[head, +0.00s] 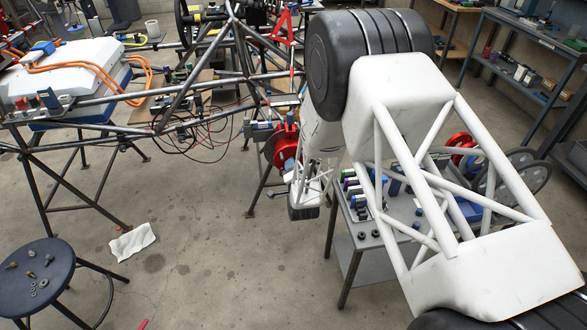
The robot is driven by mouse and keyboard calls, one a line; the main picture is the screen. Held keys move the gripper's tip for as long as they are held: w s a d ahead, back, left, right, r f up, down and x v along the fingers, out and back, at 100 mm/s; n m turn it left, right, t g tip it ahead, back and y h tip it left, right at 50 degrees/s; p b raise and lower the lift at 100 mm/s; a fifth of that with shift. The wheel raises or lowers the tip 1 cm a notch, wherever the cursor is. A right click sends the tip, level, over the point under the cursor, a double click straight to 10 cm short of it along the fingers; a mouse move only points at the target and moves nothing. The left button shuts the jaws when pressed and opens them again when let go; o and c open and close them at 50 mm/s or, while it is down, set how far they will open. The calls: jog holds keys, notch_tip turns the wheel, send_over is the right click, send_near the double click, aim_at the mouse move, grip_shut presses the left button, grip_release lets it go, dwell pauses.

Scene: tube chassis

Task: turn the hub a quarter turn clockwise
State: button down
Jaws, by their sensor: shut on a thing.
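The hub (287,143) is red, with a grey disc (271,152) at its left side, at the end of the tube chassis (235,80) near the middle of the head view. My gripper (302,183) is right up against the hub's right and lower side, shut on it. The fingertips are small and partly hidden, so the exact place of the grip is not clear. My white arm comes in from the right and hides the hub's right part and what lies behind it.
A grey cart (343,240) with small parts stands right of my gripper, partly behind my arm. A blue stool (38,272) with loose hardware is at the lower left. A white cloth (132,241) lies on the otherwise mostly clear floor. Shelves (520,70) stand at the right.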

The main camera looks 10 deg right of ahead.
jog(key=shift+m, duration=0.3)
dwell(0.4)
jog(key=c, duration=0.7)
grip_release()
jog(key=shift+s, duration=0.1)
jog(key=shift+s, duration=3.8)
